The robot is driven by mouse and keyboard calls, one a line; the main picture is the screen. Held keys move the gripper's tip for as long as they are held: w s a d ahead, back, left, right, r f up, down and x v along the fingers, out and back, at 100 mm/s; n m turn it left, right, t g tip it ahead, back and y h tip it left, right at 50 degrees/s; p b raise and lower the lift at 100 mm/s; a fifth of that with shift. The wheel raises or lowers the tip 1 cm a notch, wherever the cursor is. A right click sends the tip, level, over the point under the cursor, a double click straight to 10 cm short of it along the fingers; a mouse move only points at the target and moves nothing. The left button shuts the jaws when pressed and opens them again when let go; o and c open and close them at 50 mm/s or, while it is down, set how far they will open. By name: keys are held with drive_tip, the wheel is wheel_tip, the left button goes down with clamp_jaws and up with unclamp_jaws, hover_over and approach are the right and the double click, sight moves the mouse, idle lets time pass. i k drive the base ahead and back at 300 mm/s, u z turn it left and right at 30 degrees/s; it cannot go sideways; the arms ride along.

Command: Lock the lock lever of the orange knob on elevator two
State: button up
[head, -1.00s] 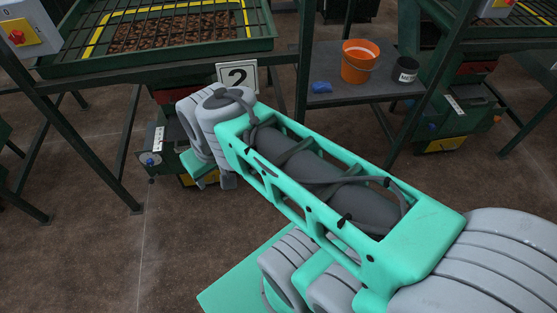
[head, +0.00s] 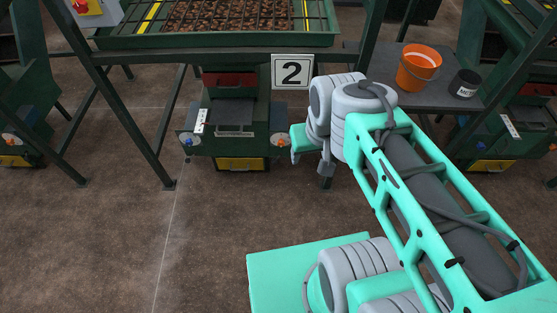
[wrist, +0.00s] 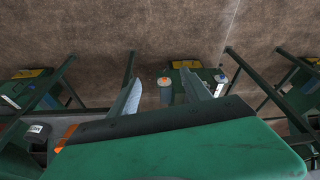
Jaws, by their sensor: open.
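Elevator two is the green machine (head: 236,115) under the number 2 sign (head: 292,71) in the head view. Its orange knob (head: 281,140) is on the right side, just left of my arm's end. The knob also shows in the wrist view (wrist: 165,82), as an orange cap on a grey-green cylinder. My gripper (wrist: 163,94) is open and empty, with the knob appearing between its two fingers. I cannot tell the distance or any contact. The lock lever is too small to make out. The head view does not show the fingertips clearly.
A blue knob (head: 187,140) is on the elevator's left side. Dark green frame legs (head: 130,125) stand around it, under a mesh-topped tray (head: 215,40). An orange bucket (head: 417,67) and black cup (head: 464,83) stand on a shelf at right. The front floor is clear at left.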

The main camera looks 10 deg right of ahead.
sight(274, 161)
drive_tip(key=u, duration=0.5)
drive_tip(key=k, duration=0.65)
drive_tip(key=u, duration=1.15)
drive_tip(key=i, duration=0.75)
drive_tip(key=u, duration=0.5)
drive_tip(key=i, duration=0.85)
drive_tip(key=z, duration=0.95)
drive_tip(key=i, duration=0.7)
drive_tip(key=z, duration=0.65)
